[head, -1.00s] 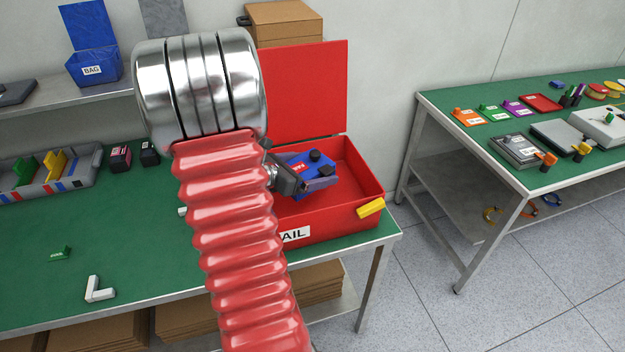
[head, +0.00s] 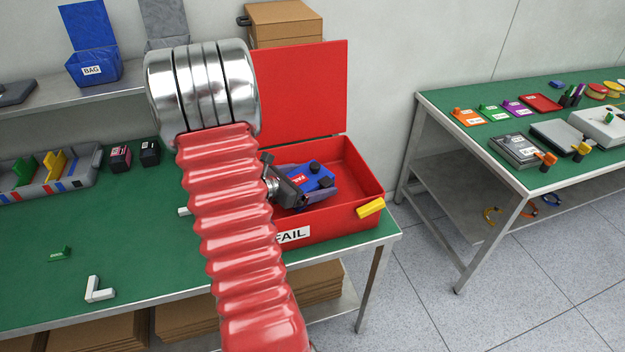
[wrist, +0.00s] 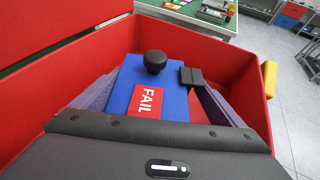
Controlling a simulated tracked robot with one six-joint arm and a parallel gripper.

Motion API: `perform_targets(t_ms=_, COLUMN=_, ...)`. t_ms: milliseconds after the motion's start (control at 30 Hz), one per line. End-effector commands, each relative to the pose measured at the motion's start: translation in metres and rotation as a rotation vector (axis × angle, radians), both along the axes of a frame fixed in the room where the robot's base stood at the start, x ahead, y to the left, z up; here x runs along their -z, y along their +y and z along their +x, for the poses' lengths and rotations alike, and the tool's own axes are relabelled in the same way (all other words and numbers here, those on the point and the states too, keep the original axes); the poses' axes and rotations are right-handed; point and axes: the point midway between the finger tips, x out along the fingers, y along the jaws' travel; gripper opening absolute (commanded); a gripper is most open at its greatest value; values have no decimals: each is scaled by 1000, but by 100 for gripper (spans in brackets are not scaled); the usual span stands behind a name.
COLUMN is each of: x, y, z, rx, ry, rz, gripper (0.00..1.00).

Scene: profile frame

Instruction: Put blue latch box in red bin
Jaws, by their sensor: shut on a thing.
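The blue latch box (head: 312,172) has a black knob, a black latch and a red FAIL label. It is between the fingers of my gripper (head: 310,188), inside the walls of the red bin (head: 350,225). In the wrist view the blue box (wrist: 178,88) lies between the two fingers, with the red bin wall (wrist: 215,55) around it. My gripper is shut on the box. The bin's red lid stands open at the back. The box's underside is hidden, so I cannot tell whether it touches the bin floor.
A yellow latch (head: 370,208) sticks out from the bin's front right corner. A grey organiser tray (head: 50,175) and two small dark boxes stand on the green table (head: 130,235) to the left. A second table (head: 540,180) stands right, across a floor gap.

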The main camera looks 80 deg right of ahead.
Motion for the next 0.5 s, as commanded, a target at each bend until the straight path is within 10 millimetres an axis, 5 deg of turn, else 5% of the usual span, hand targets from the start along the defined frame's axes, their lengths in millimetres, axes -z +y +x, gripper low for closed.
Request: perform_targets(t_ms=500, x=9, y=-1, z=0, rx=-1, ry=1, rz=-3, gripper=32)
